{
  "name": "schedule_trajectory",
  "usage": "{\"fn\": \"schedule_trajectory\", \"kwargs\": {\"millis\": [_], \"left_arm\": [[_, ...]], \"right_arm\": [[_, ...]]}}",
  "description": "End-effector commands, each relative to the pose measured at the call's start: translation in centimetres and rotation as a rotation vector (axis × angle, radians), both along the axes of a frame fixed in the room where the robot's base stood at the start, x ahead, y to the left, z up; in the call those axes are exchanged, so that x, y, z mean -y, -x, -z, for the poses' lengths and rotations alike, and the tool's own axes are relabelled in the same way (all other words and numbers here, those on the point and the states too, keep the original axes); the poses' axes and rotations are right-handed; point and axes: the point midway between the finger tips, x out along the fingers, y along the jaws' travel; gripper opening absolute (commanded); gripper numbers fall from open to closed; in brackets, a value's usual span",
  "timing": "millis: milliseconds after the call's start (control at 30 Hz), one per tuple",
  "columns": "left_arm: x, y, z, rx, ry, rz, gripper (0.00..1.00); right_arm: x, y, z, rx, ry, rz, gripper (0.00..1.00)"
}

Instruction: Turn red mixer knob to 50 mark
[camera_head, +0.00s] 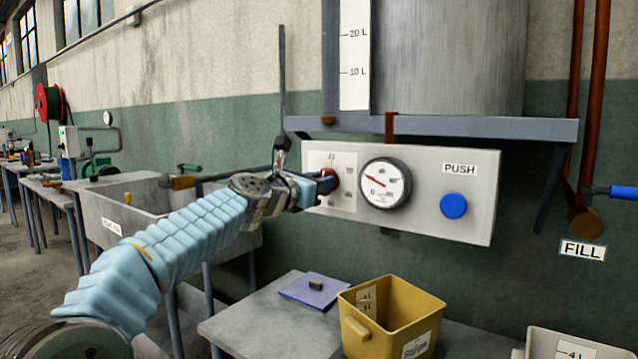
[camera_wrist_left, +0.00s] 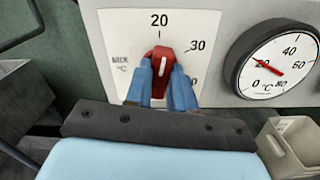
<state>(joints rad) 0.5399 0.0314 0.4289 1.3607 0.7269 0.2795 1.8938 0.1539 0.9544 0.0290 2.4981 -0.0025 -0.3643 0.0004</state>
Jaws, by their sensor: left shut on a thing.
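The red mixer knob (camera_wrist_left: 161,62) is on a white dial plate (camera_wrist_left: 118,38) marked 20 at the top and 30 at the upper right. Its white pointer line stands nearly upright, toward the 20 mark. In the head view the knob (camera_head: 330,178) is partly hidden by my left gripper (camera_head: 322,187). In the left wrist view my left gripper (camera_wrist_left: 166,78) is shut on the knob, one blue finger on each side. The 50 mark cannot be read; the lower part of the dial is hidden by the gripper. My right gripper is not in view.
A round gauge (camera_head: 385,184) sits right of the dial, its needle near 20. A blue push button (camera_head: 453,205) is farther right on the panel (camera_head: 478,190).

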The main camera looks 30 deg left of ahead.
Motion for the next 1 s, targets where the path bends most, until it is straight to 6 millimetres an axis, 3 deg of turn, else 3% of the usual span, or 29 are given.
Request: {"fn": "schedule_trajectory", "kwargs": {"millis": [1000], "left_arm": [[0.5,0.0,0.5,0.075,-0.948,0.002,0.00]], "right_arm": [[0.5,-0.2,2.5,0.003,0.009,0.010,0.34]]}}
